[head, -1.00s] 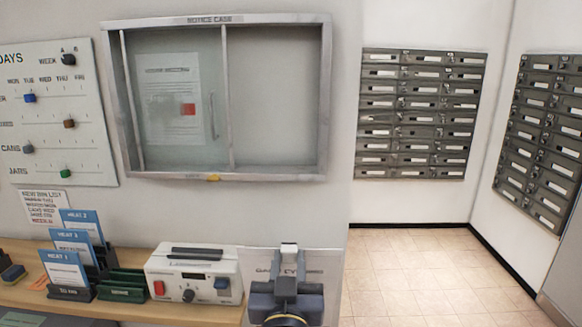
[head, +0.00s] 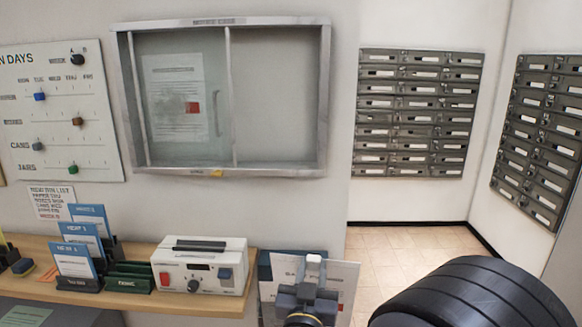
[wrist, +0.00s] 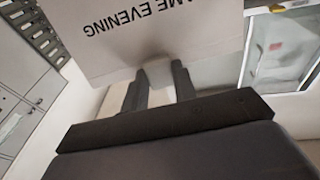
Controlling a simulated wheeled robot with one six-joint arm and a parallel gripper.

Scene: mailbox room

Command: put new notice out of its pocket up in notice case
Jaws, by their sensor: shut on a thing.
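The notice case (head: 328,100) hangs on the wall in the head view. Its glass is at the left half, over an old sheet with a red mark (head: 178,98); the right half looks uncovered and bare. My gripper (head: 314,262) is shut on a white notice (head: 343,280), low and below the case's right end. In the wrist view the notice (wrist: 130,40) reads "...AME EVENING" upside down, its edge between my fingers (wrist: 160,78). A dark blue holder (head: 268,262), perhaps the pocket, shows beside and behind the notice; I cannot tell whether they touch.
A shelf (head: 225,303) at lower left bears a white device (head: 205,262) and blue cards in stands (head: 78,262). A days board (head: 60,110) hangs left of the case. Grey mailboxes (head: 418,113) fill the far wall. Tiled floor (head: 410,250) is free at right.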

